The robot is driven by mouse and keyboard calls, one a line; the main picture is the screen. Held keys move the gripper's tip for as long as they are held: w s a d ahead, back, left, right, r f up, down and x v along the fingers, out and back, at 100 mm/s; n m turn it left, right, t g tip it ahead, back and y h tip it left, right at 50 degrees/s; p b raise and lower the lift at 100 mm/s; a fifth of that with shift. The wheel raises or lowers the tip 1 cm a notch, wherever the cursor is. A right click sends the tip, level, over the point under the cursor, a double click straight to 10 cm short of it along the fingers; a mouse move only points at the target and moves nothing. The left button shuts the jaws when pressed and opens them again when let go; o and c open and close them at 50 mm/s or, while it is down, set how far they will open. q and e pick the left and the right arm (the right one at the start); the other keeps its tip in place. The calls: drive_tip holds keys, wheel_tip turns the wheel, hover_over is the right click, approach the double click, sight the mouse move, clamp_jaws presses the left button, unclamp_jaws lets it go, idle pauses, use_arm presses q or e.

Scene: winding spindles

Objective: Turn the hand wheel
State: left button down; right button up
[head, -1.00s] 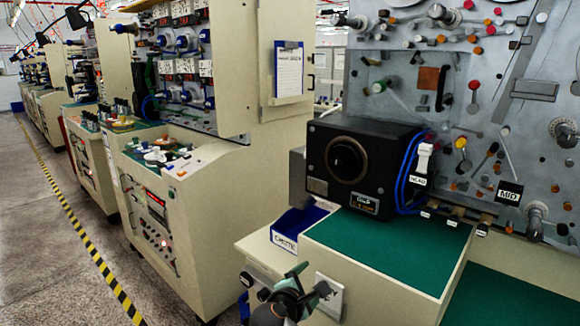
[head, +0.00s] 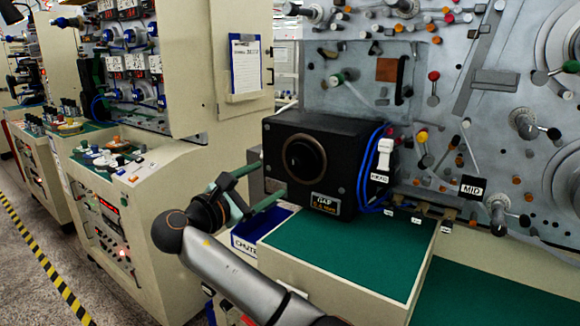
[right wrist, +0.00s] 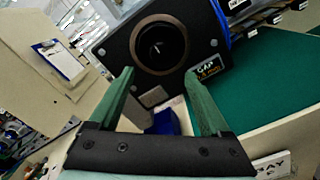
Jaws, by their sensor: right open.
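A black box (head: 350,190) stands on a green-topped bench in the head view. A round black wheel-like part with a brown rim (head: 304,160) is on its front face; it looks like the hand wheel, though I see no handle on it. My right gripper (head: 272,177) is open and empty, its two green fingers pointing at the box's front, left of and below the round part. In the right wrist view the round part (right wrist: 160,47) shows beyond and just above the open fingertips (right wrist: 160,75), apart from them. My left gripper is not in view.
The green bench top (head: 345,252) is clear in front of the box. Blue cables (head: 367,165) hang at its right side. A blue bin (head: 262,228) sits below left. A grey panel (head: 450,70) with many pegs stands behind. A cream cabinet (head: 150,215) is at left.

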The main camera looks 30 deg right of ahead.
sight(293, 166)
drive_tip(key=p+x, duration=0.1)
drive_tip(key=x, duration=0.9)
clamp_jaws()
idle(0.4)
